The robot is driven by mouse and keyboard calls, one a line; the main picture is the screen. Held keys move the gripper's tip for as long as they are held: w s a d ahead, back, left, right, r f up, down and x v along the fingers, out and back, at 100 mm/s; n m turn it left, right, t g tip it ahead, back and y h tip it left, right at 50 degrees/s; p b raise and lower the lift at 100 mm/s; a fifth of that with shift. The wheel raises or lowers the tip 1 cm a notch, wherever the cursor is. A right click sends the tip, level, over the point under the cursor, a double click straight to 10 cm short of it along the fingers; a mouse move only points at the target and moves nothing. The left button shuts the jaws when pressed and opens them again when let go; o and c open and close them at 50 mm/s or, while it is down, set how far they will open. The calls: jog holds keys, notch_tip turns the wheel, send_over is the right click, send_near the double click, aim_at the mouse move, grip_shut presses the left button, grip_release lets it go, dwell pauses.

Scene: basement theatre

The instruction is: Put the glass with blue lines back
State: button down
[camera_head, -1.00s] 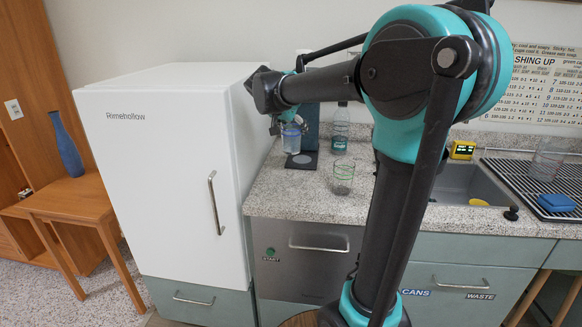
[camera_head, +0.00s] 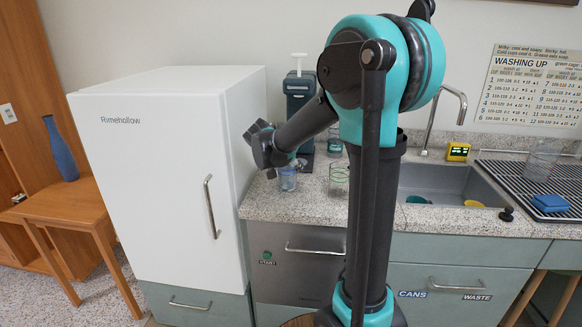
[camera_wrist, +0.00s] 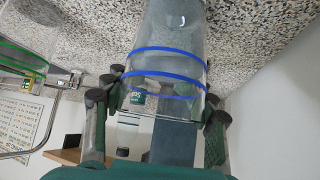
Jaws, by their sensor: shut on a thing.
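The glass with blue lines (camera_head: 288,179) is clear and hangs upright or nearly so beneath my gripper (camera_head: 292,164), over the left end of the counter beside the white fridge. In the wrist view my gripper (camera_wrist: 160,100) is shut around the glass (camera_wrist: 165,64), whose two blue rings show plainly. I cannot tell whether its base touches the counter. Another clear glass, with green lines (camera_head: 339,181), stands to its right, close to my arm; it also shows at the left edge of the wrist view (camera_wrist: 22,60).
The white fridge (camera_head: 165,180) stands close on the left. A dark dispenser (camera_head: 299,92) and a bottle (camera_head: 335,143) stand behind on the speckled counter (camera_head: 420,219). The sink (camera_head: 440,182) and a drying rack (camera_head: 500,172) with a glass and blue sponge lie right.

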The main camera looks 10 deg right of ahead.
jog(key=shift+f, duration=0.1)
jog(key=c, duration=0.5)
grip_release()
jog(key=shift+c, duration=0.2)
jog(key=v, duration=1.2)
